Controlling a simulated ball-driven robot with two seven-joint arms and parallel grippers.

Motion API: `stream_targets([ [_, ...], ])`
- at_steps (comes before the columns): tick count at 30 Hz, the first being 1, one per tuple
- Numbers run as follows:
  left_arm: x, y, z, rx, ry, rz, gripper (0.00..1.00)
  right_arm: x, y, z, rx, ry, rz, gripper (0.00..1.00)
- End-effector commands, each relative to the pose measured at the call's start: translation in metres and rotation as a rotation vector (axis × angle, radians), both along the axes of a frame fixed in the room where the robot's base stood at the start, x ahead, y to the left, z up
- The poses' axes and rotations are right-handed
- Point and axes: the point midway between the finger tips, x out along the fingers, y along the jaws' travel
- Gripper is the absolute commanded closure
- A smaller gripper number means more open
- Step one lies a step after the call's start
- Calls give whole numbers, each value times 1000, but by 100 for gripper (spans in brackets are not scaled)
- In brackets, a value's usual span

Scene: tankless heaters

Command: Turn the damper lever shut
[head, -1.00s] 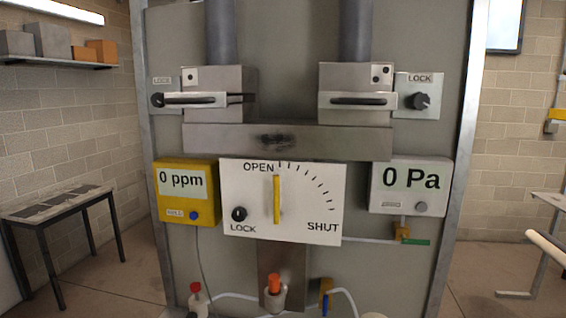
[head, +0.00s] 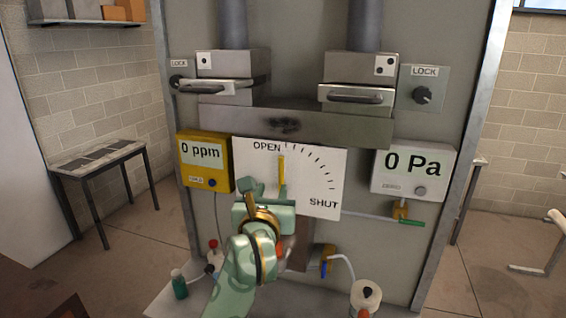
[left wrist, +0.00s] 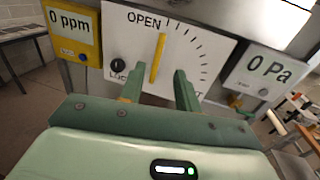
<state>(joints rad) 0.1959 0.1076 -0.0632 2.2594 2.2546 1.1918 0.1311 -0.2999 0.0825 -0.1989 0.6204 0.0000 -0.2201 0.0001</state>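The yellow damper lever (head: 282,172) stands upright on a white dial plate (head: 318,176), pointing at OPEN. SHUT is printed at the plate's lower right. My left gripper (head: 262,192) is in front of the plate, over its lower left part, hiding the LOCK knob in the head view. In the left wrist view my left gripper (left wrist: 156,86) is open, its two green fingers apart and pointing at the plate. The lever (left wrist: 158,58) shows beyond and between the fingertips; contact cannot be told. The black LOCK knob (left wrist: 118,65) shows left of the lever. My right gripper is not in view.
A yellow 0 ppm box (head: 205,162) is left of the plate and a grey 0 Pa gauge (head: 413,175) is right of it. Two handled dampers sit above. Below, a shelf holds a green bottle (head: 179,284) and a white container (head: 366,297).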

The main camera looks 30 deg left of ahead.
Motion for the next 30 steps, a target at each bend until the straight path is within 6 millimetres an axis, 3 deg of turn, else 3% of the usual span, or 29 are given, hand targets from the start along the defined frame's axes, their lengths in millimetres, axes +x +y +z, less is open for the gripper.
stream_targets([
  [5,33,16,3,4,1,3,67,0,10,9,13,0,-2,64],
  [12,90,42,3,4,1,3,67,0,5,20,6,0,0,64],
  [18,124,57,2,4,0,3,67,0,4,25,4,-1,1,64],
  [24,137,64,1,6,-1,2,67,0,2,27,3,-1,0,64],
  [30,139,64,1,6,-1,2,67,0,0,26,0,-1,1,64],
])
